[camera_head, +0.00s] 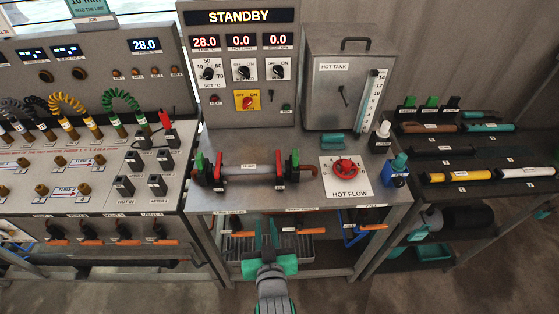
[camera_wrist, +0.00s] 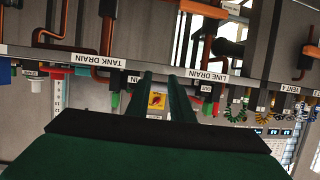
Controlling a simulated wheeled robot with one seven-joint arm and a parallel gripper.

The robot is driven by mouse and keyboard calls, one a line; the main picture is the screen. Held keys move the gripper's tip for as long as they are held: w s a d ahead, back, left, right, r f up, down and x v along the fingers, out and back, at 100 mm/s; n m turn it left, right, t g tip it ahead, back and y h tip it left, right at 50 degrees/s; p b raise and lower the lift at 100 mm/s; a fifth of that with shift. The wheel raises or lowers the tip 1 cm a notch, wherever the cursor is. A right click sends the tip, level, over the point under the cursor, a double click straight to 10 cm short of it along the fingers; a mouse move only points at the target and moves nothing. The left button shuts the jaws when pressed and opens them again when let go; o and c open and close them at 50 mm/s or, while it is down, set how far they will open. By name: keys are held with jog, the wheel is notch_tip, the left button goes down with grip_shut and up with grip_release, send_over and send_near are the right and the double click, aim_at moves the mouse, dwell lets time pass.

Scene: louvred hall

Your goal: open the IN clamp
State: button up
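A grey tube (camera_head: 248,169) lies across the bench between two clamps. The left clamp (camera_head: 209,171) and the right clamp (camera_head: 291,168) each have red and black parts and a green piece. Their tags are too small to read in the head view. The upside-down wrist view shows an IN tag (camera_wrist: 133,79) on the TANK DRAIN side and an OUT tag (camera_wrist: 206,88) on the LINE DRAIN side, which fits IN at the right clamp. My gripper (camera_head: 267,226) is open and empty, in front of the bench edge, below and apart from both clamps.
The HOT FLOW plate (camera_head: 346,190) with its red knob and a blue bottle (camera_head: 396,171) stand right of the clamps. Orange-handled drain valves (camera_head: 243,233) sit under the bench edge. The STANDBY panel (camera_head: 240,62) and hot tank (camera_head: 345,92) rise behind.

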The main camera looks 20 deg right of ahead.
jog(key=m+g+h, duration=0.1)
send_near(278, 157)
jog(key=x, duration=0.7)
jog(key=shift+w+d, duration=0.1)
jog(key=shift+d, duration=0.1)
jog(key=shift+a, duration=0.1)
grip_shut()
